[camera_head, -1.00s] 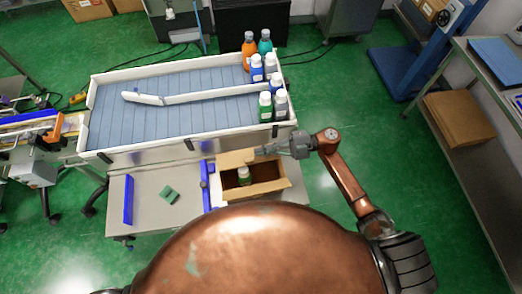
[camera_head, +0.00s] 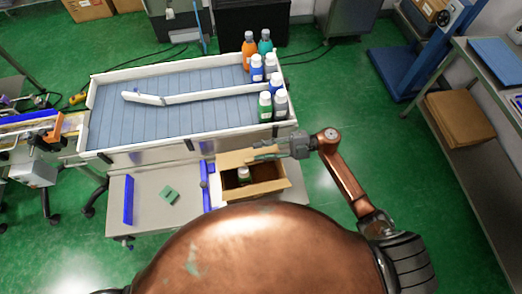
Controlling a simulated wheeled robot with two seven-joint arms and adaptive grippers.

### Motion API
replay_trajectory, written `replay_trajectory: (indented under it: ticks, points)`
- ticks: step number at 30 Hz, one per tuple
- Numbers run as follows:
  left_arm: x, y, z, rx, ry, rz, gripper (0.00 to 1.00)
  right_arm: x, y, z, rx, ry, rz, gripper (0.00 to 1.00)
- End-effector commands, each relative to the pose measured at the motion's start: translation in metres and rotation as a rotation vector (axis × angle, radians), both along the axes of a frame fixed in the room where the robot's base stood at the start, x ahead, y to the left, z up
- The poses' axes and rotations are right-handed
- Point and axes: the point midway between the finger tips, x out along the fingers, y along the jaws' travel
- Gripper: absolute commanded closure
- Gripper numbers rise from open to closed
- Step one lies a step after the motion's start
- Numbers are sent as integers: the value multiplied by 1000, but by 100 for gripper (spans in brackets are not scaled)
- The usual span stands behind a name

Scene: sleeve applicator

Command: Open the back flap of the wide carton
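The wide brown carton (camera_head: 288,184) stands on the light work table, with its top open and its dark inside showing. A bottle with a pale cap (camera_head: 244,174) stands inside it at the left. The carton's back flap (camera_head: 233,158) shows as a light tan strip along the far edge, leaning outward. My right gripper (camera_head: 262,152) reaches in from the right, with its fingers along the flap's right part, at or just above it. Contact and finger gap are too small to make out. My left gripper is not in view.
A conveyor (camera_head: 180,115) with white rails lies just behind the carton, with several bottles at its right end. A blue guide (camera_head: 207,186) stands at the carton's left. A green block (camera_head: 169,194) lies on the table (camera_head: 150,212). Open floor lies to the right.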

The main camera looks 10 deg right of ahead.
Motion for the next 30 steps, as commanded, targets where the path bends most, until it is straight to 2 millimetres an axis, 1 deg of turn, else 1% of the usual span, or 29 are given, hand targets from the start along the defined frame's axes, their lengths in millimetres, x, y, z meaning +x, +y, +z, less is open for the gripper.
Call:
replay_trajectory:
  ticks: [5, 7, 11, 14, 21, 24, 27, 30]
  points:
    - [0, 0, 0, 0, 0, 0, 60, 0, 0, 0, 0, 0, 0, 72]
    - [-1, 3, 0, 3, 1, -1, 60, 0, 0, 0, 0, 0, 0, 72]
    - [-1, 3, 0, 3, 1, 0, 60, 0, -9, -1, -3, 1, 0, 72]
    - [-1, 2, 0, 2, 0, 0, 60, 1, -24, -1, -4, 1, -2, 72]
    - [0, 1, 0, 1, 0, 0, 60, 1, -75, -1, -4, 1, -1, 72]
    - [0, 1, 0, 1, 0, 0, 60, 1, -93, -1, -3, 1, -1, 72]
    - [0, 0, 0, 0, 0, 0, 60, 1, -107, -1, -3, 2, -1, 72]
    - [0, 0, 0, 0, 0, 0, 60, 1, -115, 0, -1, 1, 1, 72]
